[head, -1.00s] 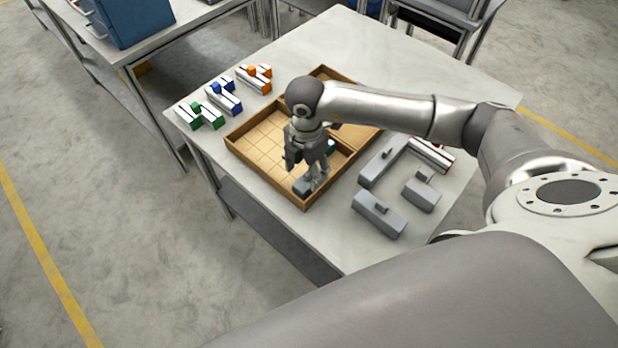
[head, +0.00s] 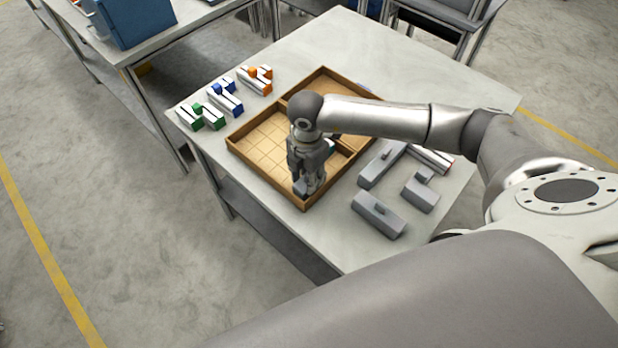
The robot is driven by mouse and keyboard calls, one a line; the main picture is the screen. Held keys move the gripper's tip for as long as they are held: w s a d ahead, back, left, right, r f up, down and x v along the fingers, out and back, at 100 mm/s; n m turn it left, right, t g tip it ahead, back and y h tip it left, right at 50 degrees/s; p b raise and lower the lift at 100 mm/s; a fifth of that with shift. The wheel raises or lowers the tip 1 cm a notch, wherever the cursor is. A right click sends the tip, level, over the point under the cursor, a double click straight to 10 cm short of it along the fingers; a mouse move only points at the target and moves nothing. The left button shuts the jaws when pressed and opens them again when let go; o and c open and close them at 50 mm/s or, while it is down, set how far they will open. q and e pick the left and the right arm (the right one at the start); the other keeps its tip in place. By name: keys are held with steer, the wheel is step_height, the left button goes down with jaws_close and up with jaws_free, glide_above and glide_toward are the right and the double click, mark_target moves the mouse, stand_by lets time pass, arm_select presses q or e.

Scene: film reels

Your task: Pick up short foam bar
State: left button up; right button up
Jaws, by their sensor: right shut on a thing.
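My right gripper (head: 311,187) points down inside the front corner of the wooden tray (head: 262,181). Its fingers are shut on a small dark grey piece, the short foam bar (head: 299,188), which is mostly hidden by the fingers. The bar is low in the tray; I cannot tell whether it touches the floor there. My left gripper is not in view.
Green (head: 203,117), blue (head: 226,98) and orange-marked (head: 256,79) pieces lie left. The table's far part is clear.

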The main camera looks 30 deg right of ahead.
steer(key=shift+r, duration=0.45)
step_height(320, 180, up, 2)
steer(key=shift+r+b, duration=0.1)
steer(key=shift+b, duration=0.2)
steer(key=w+a+r+b, duration=0.5)
steer(key=a+r, duration=0.4)
steer(key=a, duration=0.3)
steer(key=shift+w+r, duration=0.4)
steer(key=shift+w, duration=0.5)
